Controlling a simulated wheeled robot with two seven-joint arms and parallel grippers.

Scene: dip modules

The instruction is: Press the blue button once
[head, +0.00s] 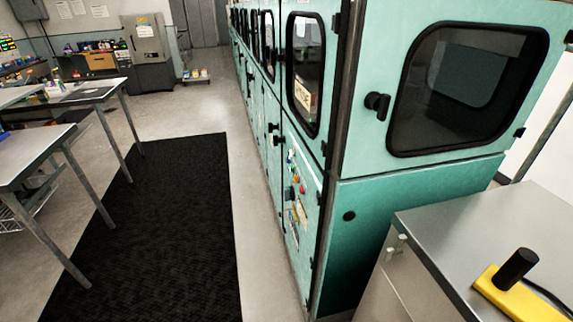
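A control panel with several small coloured buttons and knobs is set in the narrow side of the teal machine (430,205), below its tall window. A small blue button (289,193) seems to show at the panel's left edge, near red and green ones. The panel is seen at a steep slant, so its parts are small and hard to tell apart. I cannot tell whether the button is pressed. Neither of my grippers is in view.
A black floor mat (160,230) lies left of the machine, with bare floor between. Metal tables (25,155) line the left side. At the right, a metal-topped table (460,225) bears a yellow object with a black cylinder (515,268) and stands close to the machine.

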